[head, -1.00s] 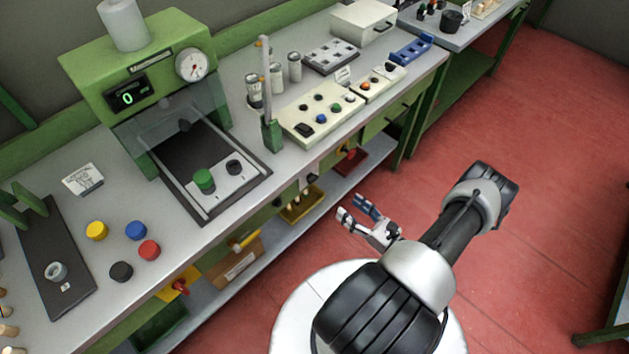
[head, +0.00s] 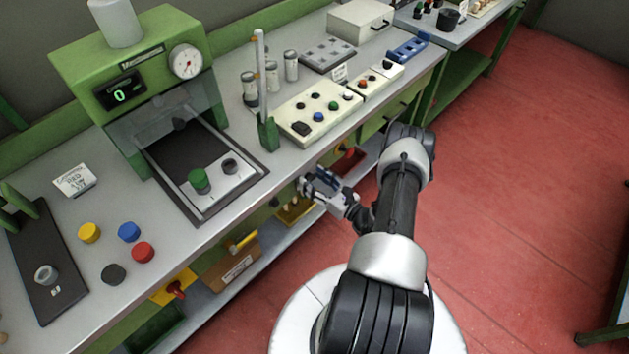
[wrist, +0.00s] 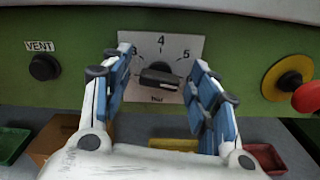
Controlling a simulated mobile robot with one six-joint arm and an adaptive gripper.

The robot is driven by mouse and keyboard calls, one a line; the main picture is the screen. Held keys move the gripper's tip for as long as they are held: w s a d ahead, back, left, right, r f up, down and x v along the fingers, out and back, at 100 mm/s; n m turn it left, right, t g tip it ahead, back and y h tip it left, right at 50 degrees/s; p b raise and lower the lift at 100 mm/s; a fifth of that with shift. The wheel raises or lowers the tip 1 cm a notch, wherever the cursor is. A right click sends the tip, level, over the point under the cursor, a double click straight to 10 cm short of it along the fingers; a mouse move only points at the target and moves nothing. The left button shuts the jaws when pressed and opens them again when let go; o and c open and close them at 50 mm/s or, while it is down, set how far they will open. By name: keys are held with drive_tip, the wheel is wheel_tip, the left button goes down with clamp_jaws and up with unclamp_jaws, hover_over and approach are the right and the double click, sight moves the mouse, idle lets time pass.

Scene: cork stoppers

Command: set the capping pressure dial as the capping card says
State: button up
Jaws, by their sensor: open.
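The capping pressure dial shows in the wrist view as a black bar knob (wrist: 160,79) on a white scale plate (wrist: 162,50) marked 4, 5 and "bar"; a finger partly covers the left number. The knob's bar lies nearly crosswise; I cannot tell its exact setting. My gripper (wrist: 161,62) is open, one blue-padded finger on each side of the knob, with gaps visible. In the head view my gripper (head: 320,184) is at the bench's front edge, and the dial is hidden there. The capping card (head: 74,181) stands on the bench; it reads RED, with a number too small to read surely.
In the wrist view a black VENT knob (wrist: 44,67) is left of the dial and a red button (wrist: 306,97) on yellow is right. The green capping machine (head: 135,70) stands on the bench (head: 190,235). Coloured caps lie near the card. Bins are on the shelf below.

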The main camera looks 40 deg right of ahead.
drive_tip(key=c, duration=1.1)
drive_tip(key=shift+o, duration=0.2)
drive_tip(key=shift+n, duration=0.3)
drive_tip(key=n, duration=0.4)
drive_tip(key=shift+a+f+n+b, duration=0.1)
drive_tip(key=shift+n+b, duration=0.2)
drive_tip(key=shift+b, duration=0.1)
drive_tip(key=n, duration=0.4)
drive_tip(key=shift+n, duration=0.3)
drive_tip(key=shift+a+f+n+b, duration=0.1)
drive_tip(key=shift+n+b, duration=0.15)
drive_tip(key=shift+n, duration=2.25)
drive_tip(key=shift+a+f+n+b, duration=0.1)
drive_tip(key=shift+n+b, duration=0.15)
drive_tip(key=shift+n, duration=2.25)
